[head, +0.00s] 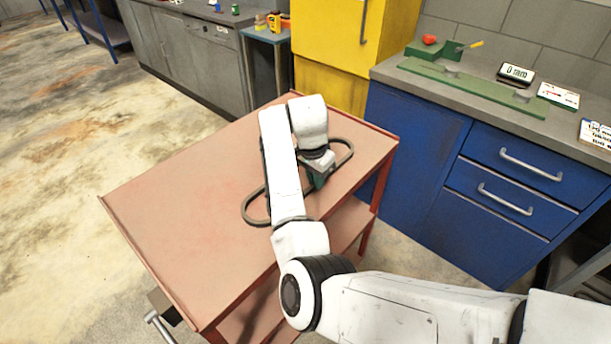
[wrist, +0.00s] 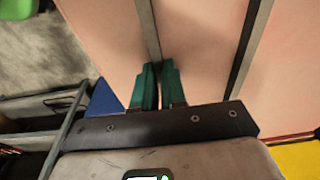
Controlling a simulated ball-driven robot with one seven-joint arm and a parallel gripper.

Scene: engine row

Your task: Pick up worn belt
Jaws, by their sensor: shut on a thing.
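The worn belt (head: 246,206) is a dark, long narrow loop on the red cart top (head: 190,190). My arm crosses over its middle and hides part of it. My gripper (head: 316,182) is at the near long side of the belt, with its green fingers pointing down. In the wrist view, one belt strand (wrist: 147,28) runs between the green fingertips of my gripper (wrist: 158,72), which are shut on it. The other strand lies apart to the right. I cannot tell whether the belt is raised off the cart.
A blue drawer cabinet (head: 415,145) with a grey worktop stands right of the cart, and a yellow cabinet (head: 335,85) behind it. A green plate (head: 470,88) and a display (head: 515,75) are on the worktop. The cart's left part is bare; open floor lies left.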

